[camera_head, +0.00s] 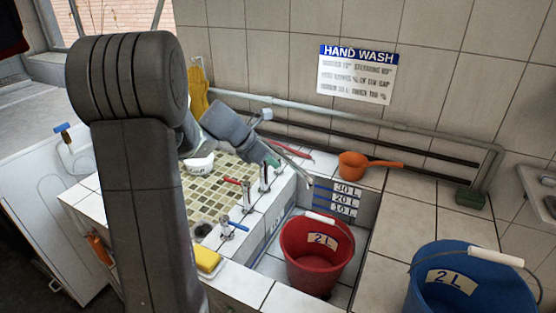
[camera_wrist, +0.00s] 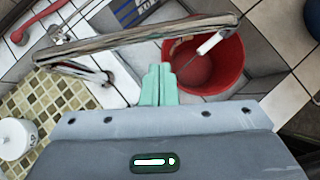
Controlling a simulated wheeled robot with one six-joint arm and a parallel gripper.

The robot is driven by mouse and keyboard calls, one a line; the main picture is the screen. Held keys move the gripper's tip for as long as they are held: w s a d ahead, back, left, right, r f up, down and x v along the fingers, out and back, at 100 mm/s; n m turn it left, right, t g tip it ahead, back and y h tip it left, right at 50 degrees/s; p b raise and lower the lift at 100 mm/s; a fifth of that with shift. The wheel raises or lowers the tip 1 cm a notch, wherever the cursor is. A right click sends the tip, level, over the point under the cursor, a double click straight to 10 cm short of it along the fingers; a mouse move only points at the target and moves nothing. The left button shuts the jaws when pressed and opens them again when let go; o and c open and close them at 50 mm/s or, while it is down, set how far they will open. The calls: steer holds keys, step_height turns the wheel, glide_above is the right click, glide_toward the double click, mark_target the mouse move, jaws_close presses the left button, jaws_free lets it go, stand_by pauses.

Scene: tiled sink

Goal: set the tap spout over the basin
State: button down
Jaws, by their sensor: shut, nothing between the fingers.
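The tap spout (camera_head: 296,168) is a thin metal pipe slanting down to the right at the basin's back left corner. In the wrist view the spout (camera_wrist: 150,35) crosses the upper half, its right end overlapping the red bucket's far rim. The basin (camera_head: 359,212) is a sunken tiled well with litre marks on its far wall; its marked wall shows in the wrist view (camera_wrist: 132,14). My gripper (camera_head: 272,163) has pale green fingers, shut and empty. In the wrist view the fingertips (camera_wrist: 157,68) point at the spout's middle; contact cannot be told.
A red bucket (camera_head: 314,262) stands in the basin. Taps with a red handle (camera_head: 236,181) and a blue handle (camera_head: 236,225) line the ledge. A yellow sponge (camera_head: 207,259), an orange scoop (camera_head: 354,164) and a blue bucket (camera_head: 464,290) stand around. Pipes (camera_head: 340,117) run along the wall.

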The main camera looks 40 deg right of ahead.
steer(key=s+v, duration=0.1)
steer(key=v, duration=1)
steer(key=shift+a+f+b, duration=0.25)
steer(key=shift+a+b, duration=0.05)
steer(key=shift+b, duration=0.05)
steer(key=shift+w, duration=0.1)
steer(key=w+d+r+x, duration=0.1)
steer(key=d+x, duration=0.1)
steer(key=x, duration=1)
steer(key=shift+d+b, duration=0.2)
steer(key=shift+b, duration=0.2)
steer(key=shift+s, duration=0.1)
